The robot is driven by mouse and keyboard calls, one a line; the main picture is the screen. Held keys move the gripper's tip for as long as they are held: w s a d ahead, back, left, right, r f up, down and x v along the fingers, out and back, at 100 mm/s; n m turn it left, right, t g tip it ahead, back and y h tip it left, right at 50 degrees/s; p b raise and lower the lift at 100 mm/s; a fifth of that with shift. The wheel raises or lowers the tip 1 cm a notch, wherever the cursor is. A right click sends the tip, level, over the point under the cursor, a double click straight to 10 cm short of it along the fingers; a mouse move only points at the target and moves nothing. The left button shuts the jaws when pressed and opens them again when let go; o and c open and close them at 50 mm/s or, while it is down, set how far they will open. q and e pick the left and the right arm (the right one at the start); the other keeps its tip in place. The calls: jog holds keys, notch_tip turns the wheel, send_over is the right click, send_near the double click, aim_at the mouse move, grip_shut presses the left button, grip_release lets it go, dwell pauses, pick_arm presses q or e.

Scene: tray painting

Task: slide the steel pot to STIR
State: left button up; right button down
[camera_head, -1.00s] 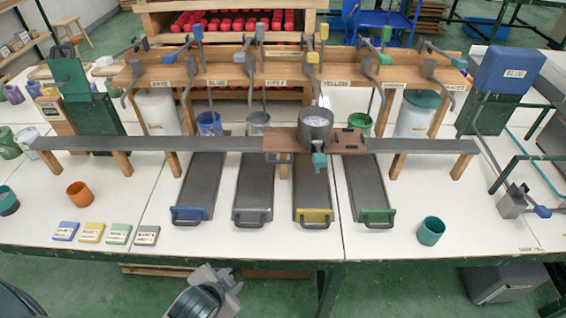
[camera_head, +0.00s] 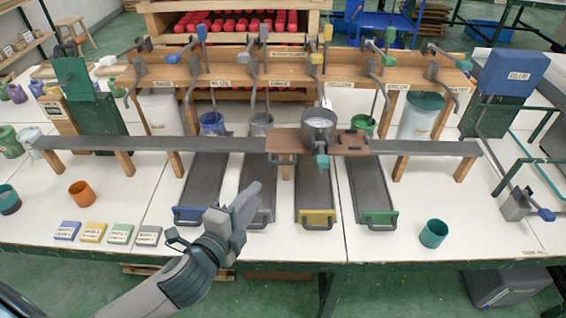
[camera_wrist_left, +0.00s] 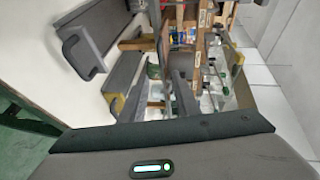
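The steel pot (camera_head: 319,128) stands upright on a brown wooden carriage (camera_head: 288,142) on the long grey rail (camera_head: 420,147), right of the rail's middle. A teal handle (camera_head: 321,161) hangs at the carriage's front. My left gripper (camera_head: 248,204) is over the front of the second grey tray from the left, in front of and left of the pot, apart from the carriage. Its finger gap is not clear, and no object shows in it. I cannot read a STIR label on any sign. My right gripper is not in view.
Grey trays with blue, yellow (camera_head: 317,217) and green (camera_head: 377,217) fronts lie below the rail. A wooden rack (camera_head: 300,67) with levers stands behind. An orange cup (camera_head: 81,194), a teal cup (camera_head: 433,233) and small coloured blocks (camera_head: 93,232) sit near the front edge.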

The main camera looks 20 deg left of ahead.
aim_at(283, 162)
pick_arm(q)
jog(key=shift+w, duration=0.1)
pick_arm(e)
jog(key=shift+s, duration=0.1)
